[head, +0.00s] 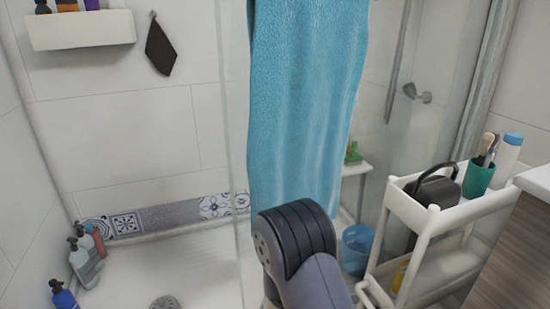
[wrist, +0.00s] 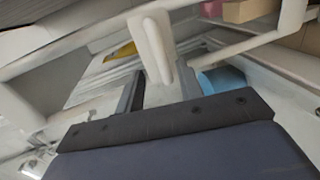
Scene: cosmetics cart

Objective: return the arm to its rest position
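My arm shows in the head view as a dark grey, rounded link (head: 298,245) at the bottom middle, in front of the blue towel (head: 305,110). In the wrist view, a broad dark block (wrist: 170,150) of my wrist or gripper fills the bottom.
The white cart (head: 470,208) stands at right, with a green cup (head: 478,180) of brushes and a blue-capped bottle (head: 508,152). A blue bin (head: 357,250) stands beside it. Several bottles (head: 84,262) stand at left. The shower floor (head: 205,270) is mostly clear.

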